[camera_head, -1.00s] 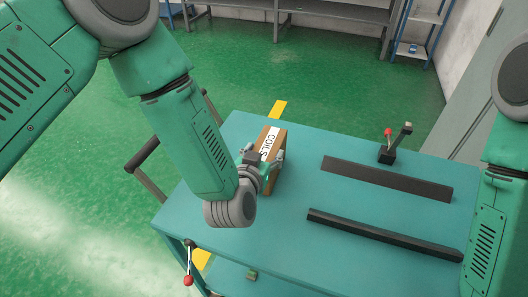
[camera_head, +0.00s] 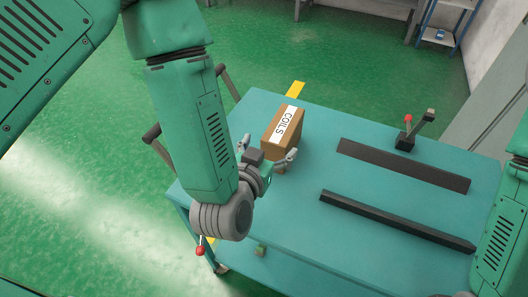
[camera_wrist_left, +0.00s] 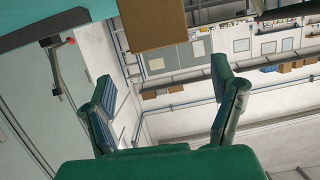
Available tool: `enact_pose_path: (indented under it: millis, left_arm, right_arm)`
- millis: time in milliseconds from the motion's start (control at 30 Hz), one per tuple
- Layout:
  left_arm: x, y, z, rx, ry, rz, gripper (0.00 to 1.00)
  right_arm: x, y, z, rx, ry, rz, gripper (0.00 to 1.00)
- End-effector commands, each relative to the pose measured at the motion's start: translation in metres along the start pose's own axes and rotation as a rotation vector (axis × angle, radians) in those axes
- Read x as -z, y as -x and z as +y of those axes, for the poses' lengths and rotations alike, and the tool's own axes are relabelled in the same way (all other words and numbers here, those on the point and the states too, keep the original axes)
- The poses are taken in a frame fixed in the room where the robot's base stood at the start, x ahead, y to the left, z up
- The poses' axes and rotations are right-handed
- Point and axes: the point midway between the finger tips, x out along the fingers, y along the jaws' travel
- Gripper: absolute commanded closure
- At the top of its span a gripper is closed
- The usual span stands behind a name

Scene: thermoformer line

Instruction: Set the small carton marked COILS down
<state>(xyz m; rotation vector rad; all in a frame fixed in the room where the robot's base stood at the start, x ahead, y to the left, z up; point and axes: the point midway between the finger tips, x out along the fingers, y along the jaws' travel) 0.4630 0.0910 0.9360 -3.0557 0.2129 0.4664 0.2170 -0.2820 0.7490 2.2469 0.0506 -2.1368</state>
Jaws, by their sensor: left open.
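The small brown carton marked COILS (camera_head: 270,127) stands upright on the teal cart top (camera_head: 325,135), its white label strip facing up. My left gripper (camera_head: 268,152) is open and empty, just on the near side of the carton. In the left wrist view the carton (camera_wrist_left: 152,24) shows beyond the spread fingers (camera_wrist_left: 163,88), with a gap between them and it. The carton's lower near part is partly hidden by the gripper in the head view. My right arm shows at the right edge, but its gripper is out of view.
A flat dark strip (camera_head: 400,165) and a black bar (camera_head: 395,220) lie to the right on the cart. A small lever device with a red knob (camera_head: 406,139) stands at the far right. The cart's dark handle (camera_head: 160,145) is at the left.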

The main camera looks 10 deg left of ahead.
Motion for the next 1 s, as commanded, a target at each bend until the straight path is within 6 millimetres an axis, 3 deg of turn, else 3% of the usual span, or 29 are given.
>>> enact_pose_path:
  millis: [100, 300, 1000]
  left_arm:
    - [-0.001, 0.019, 0.000, 0.000, 0.001, -0.002, 0.21]
    - [0.000, 0.034, 0.000, 0.000, 0.000, -0.001, 0.21]
    - [0.000, 0.035, 0.000, 0.001, 0.001, 0.000, 0.21]
  right_arm:
    - [0.000, -0.001, 0.000, 0.000, 0.000, 0.000, 0.60]
    - [0.000, -0.001, 0.000, 0.000, 0.000, 0.000, 0.60]
    - [0.000, -0.001, 0.000, 0.000, 0.000, 0.000, 0.60]
